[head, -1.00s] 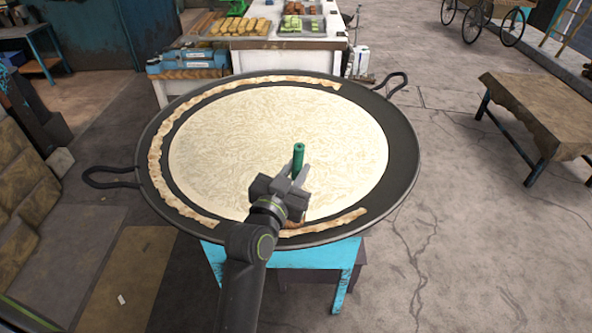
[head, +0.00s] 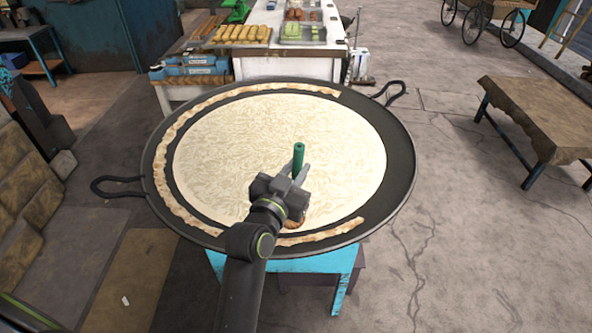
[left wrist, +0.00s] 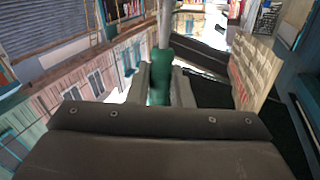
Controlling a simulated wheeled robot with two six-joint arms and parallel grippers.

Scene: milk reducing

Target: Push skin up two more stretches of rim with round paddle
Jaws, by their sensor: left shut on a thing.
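The wide dark round pan (head: 402,160) holds a pale cream milk sheet (head: 270,150). A browned, wrinkled strip of skin (head: 160,180) lies along its rim, from the upper right around the left side to the front. A front right stretch of skin (head: 330,233) also shows. My left gripper (head: 298,172) is shut on the green handle of the round paddle (head: 299,155), held upright over the front of the pan. The paddle's brownish round end is mostly hidden below the gripper. The handle also shows in the left wrist view (left wrist: 160,78). My right gripper is out of view.
Two dark loop handles stick out from the pan, at left (head: 105,187) and upper right (head: 396,92). A white table (head: 290,68) with trays stands behind it. A wooden bench (head: 540,120) stands at right. The pan's right rim is bare.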

